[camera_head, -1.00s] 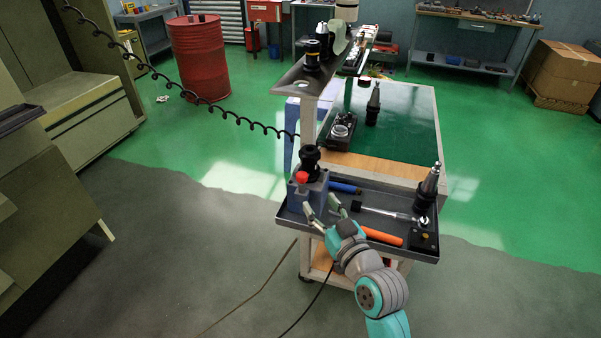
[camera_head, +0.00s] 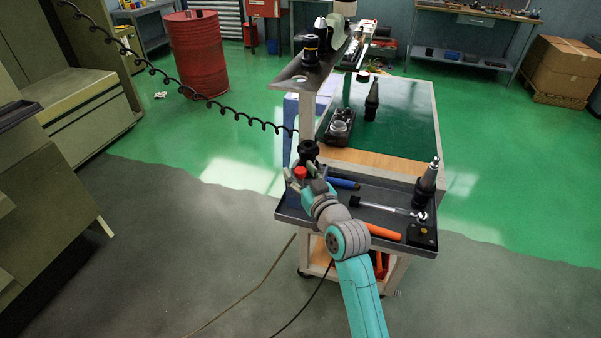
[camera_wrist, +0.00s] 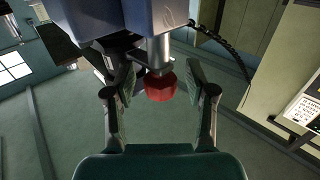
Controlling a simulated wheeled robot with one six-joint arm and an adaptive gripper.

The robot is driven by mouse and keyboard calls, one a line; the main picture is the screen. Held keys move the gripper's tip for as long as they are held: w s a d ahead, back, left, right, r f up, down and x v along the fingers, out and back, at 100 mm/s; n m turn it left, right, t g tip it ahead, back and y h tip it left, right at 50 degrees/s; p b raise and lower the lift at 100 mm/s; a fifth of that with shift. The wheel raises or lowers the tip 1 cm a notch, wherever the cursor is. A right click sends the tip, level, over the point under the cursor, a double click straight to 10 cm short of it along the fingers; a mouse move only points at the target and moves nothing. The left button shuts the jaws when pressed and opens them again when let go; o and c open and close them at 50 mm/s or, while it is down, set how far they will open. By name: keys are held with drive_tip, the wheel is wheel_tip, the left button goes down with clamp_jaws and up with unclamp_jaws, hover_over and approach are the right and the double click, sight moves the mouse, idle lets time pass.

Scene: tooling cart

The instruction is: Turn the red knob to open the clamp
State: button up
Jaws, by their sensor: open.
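The red knob (camera_wrist: 160,87) shows in the wrist view on a metal shaft under the blue-grey clamp block (camera_wrist: 110,15). It lies between the two open fingers of my gripper (camera_wrist: 158,88), with a gap on each side. In the head view the red knob (camera_head: 300,173) is at the left end of the cart's tray, and my gripper (camera_head: 302,178) is right at it. A black tool holder (camera_head: 308,152) stands at the clamp.
The dark tray (camera_head: 385,239) also holds an orange-handled tool (camera_head: 383,231), a ratchet (camera_head: 390,208), a blue-handled tool (camera_head: 345,183) and an upright tool holder (camera_head: 427,183). A post and shelf (camera_head: 300,82) rise behind the clamp. A coiled black cable (camera_head: 215,108) hangs to the left.

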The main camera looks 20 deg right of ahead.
clamp_jaws()
drive_tip(key=shift+a+m+h, duration=0.15)
drive_tip(key=shift+m+h, duration=0.45)
drive_tip(key=shift+h, duration=0.3)
drive_tip(key=shift+m+h, duration=1.4)
drive_tip(key=shift+h, duration=0.8)
drive_tip(key=m+g+h, duration=0.1)
drive_tip(key=m+h, duration=0.1)
drive_tip(key=h, duration=0.1)
drive_tip(key=m+g+h, duration=0.2)
drive_tip(key=m+h, duration=0.1)
drive_tip(key=h, duration=0.1)
drive_tip(key=shift+g, duration=0.3)
drive_tip(key=m+g+h, duration=0.4)
drive_tip(key=g, duration=0.1)
drive_tip(key=shift+h, duration=0.3)
drive_tip(key=shift+m+g+h, duration=0.5)
drive_tip(key=shift+m+g, duration=0.55)
drive_tip(key=shift+g, duration=0.4)
drive_tip(key=shift+m+g+h, duration=0.5)
drive_tip(key=shift+m+g, duration=0.55)
drive_tip(key=shift+g, duration=0.4)
drive_tip(key=shift+f+g, duration=0.1)
drive_tip(key=shift+g, duration=0.2)
